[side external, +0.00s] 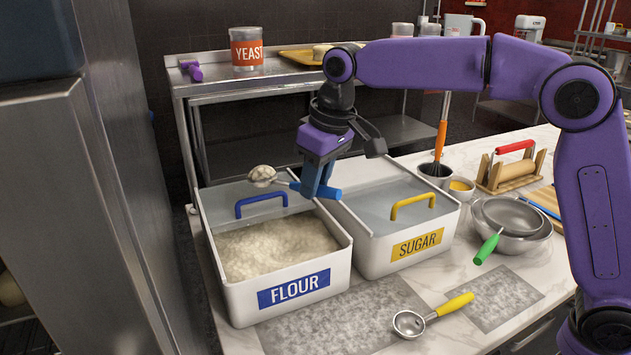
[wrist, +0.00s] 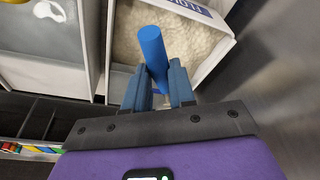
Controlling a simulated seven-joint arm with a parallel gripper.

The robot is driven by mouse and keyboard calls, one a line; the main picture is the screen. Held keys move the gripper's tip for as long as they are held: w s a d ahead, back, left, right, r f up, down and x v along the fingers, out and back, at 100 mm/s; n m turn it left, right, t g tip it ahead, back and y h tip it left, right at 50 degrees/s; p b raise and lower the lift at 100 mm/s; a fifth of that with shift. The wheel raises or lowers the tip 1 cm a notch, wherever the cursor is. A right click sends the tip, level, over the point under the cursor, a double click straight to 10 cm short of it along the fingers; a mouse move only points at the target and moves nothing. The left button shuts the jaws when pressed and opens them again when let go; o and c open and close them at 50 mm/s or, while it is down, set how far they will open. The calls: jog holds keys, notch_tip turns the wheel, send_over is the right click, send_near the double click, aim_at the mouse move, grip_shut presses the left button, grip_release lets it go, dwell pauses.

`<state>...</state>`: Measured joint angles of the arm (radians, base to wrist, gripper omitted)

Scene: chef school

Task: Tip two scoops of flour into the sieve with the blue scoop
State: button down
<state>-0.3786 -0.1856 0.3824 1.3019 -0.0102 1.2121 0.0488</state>
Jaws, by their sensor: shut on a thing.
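My gripper (side external: 314,184) is shut on the blue handle of the blue scoop (side external: 328,191). The scoop's bowl (side external: 262,175) holds a white heap of flour and is above the back of the open flour bin (side external: 344,246). In the wrist view the blue handle (wrist: 152,46) stands between the gripper's fingers (wrist: 160,88); the bowl is hidden there. The flour (side external: 270,247) fills the front part of the bin. The sieve (side external: 512,216), with a green handle, rests on a metal bowl (side external: 541,232) at the right of the counter.
The sugar bin (side external: 362,258), lid on, stands between the flour bin and the sieve. A yellow-handled scoop (side external: 409,323) lies on the counter in front.

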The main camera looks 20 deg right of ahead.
jog(key=s+d+f+m+h, duration=0.15)
jog(key=d+m, duration=0.45)
jog(key=d, duration=2.2)
jog(key=s+d+f+g+h, duration=0.1)
jog(key=s+d+g+h, duration=0.2)
jog(key=s+d, duration=0.3)
jog(key=s+d+f+g+h, duration=0.1)
jog(key=s+d+g+h, duration=0.3)
jog(key=d, duration=1)
jog(key=shift+s+n+h, duration=0.3)
jog(key=shift+s+h, duration=0.35)
jog(key=shift+s, duration=0.8)
jog(key=shift+f, duration=0.1)
